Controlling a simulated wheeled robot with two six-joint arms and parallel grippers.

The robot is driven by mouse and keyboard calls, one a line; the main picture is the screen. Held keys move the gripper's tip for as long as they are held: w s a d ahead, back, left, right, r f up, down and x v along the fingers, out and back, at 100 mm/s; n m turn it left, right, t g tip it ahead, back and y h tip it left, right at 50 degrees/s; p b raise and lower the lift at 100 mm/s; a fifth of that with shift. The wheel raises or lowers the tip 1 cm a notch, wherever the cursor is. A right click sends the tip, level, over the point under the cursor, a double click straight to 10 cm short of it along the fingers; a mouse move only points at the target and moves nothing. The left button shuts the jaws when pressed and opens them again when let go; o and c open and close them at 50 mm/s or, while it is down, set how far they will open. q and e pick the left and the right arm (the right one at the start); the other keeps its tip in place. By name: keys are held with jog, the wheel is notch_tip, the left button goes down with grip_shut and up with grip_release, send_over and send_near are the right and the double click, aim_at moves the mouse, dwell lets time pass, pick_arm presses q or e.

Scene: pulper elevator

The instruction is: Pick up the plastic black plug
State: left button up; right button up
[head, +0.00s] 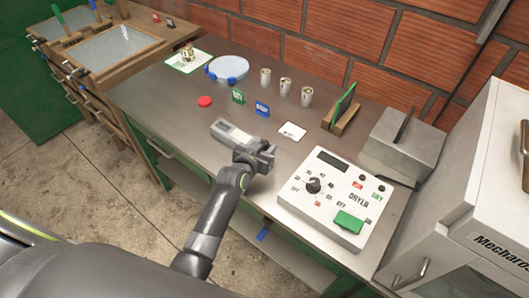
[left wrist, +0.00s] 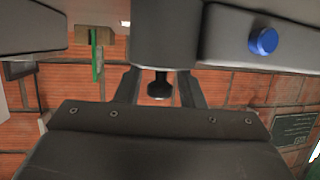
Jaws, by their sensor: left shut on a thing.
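My left gripper (head: 264,158) is over the workbench in the head view, just right of a grey hand-held device with a pale face (head: 232,133). In the left wrist view its two fingers (left wrist: 158,88) come together around a small black plug (left wrist: 159,87), and the gripper is shut on it. The plug has a narrow neck and a wider end. In the head view I cannot make out the plug; the gripper seems to hide it. My right gripper shows in neither view.
A white dryer control box (head: 330,200) stands right of the gripper, with a grey metal unit (head: 399,143) behind it. A wooden stand with a green card (head: 343,113), several small cans (head: 285,87) and a white card (head: 292,131) are farther back. A brick wall closes the back.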

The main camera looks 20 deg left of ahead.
pick_arm(q)
jog(key=shift+s+f, duration=0.15)
jog(key=shift+f, duration=0.2)
jog(key=c, duration=0.6)
jog(key=shift+o, duration=0.2)
